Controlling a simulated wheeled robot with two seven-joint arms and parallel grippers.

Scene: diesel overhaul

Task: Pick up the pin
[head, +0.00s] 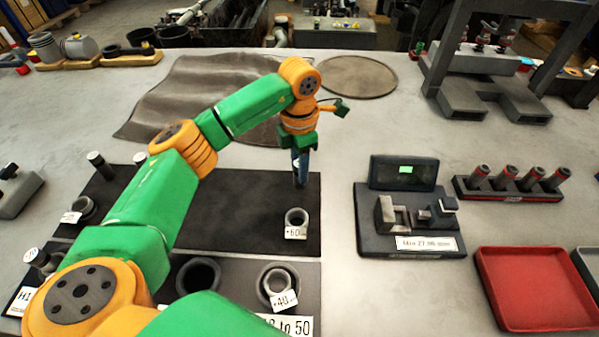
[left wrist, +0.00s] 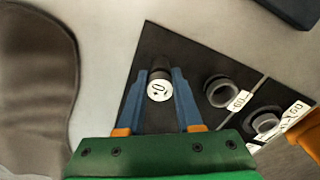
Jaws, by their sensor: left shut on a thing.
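The pin (left wrist: 159,88) is a short dark cylinder with a white tag on its end that seems to read "+0" in the left wrist view. It lies between the two blue-grey fingers of my left gripper (left wrist: 161,84), which is shut on it. In the head view, my left gripper (head: 300,168) points down over the right part of the black mat (head: 255,190). There the pin is largely hidden by the fingers, and I cannot tell whether it is clear of the mat. My right gripper is not in view.
A ring tagged "+60" (head: 297,217) stands just in front of the gripper. More rings (head: 276,283) sit nearer. To the right are a gauge with a display (head: 404,172), a rack of red-ringed pins (head: 520,190) and a red tray (head: 535,287). Bare bench lies between mat and gauge.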

